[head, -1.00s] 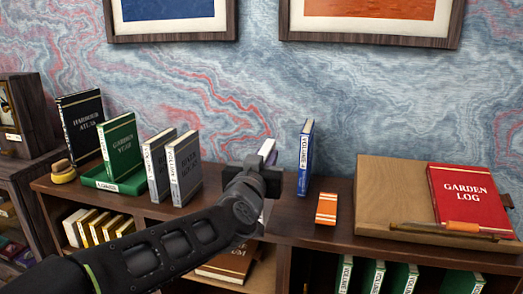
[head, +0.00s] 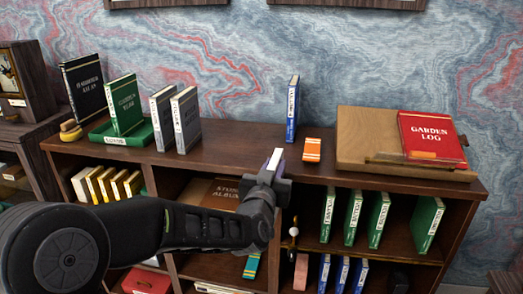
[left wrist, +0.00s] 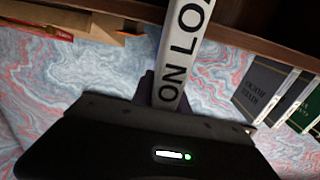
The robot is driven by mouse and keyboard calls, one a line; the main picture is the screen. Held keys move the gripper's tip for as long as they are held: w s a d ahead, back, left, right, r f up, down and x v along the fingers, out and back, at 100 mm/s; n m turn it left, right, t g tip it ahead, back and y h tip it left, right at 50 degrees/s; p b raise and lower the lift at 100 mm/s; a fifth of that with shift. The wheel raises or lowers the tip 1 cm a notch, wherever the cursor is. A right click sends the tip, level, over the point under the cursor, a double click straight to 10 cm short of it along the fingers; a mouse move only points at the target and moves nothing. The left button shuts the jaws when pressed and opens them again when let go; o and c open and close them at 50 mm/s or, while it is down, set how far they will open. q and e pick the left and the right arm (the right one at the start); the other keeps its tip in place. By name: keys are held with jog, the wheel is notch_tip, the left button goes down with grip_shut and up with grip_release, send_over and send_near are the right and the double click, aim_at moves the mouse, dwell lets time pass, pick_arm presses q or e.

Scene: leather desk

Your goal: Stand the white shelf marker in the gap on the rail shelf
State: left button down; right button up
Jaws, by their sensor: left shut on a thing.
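Green volumes (head: 353,217) stand on the shelf below the top at right, with a wider gap before the last green volume (head: 428,225). I cannot tell which shelf is the rail shelf. My right gripper is not in view.
On the top stand a blue volume (head: 292,110), an orange box (head: 312,150), grey books (head: 186,120) and a board (head: 365,135) with a red Garden Log (head: 431,138). Lower blue volumes (head: 342,275) stand below the green ones. Upright dividers separate the bays.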

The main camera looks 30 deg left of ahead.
pick_arm(q)
jog(key=d+f+m+h, duration=0.1)
jog(key=d+f+h, duration=0.1)
jog(key=d+f, duration=0.5)
jog(key=d+f+m+h, duration=0.2)
jog(key=d+f, duration=0.5)
jog(key=f, duration=0.5)
jog(key=shift+w+f+t+h, duration=0.25)
jog(key=shift+t+h, duration=0.15)
jog(key=shift+h, duration=0.2)
jog(key=shift+d, duration=0.15)
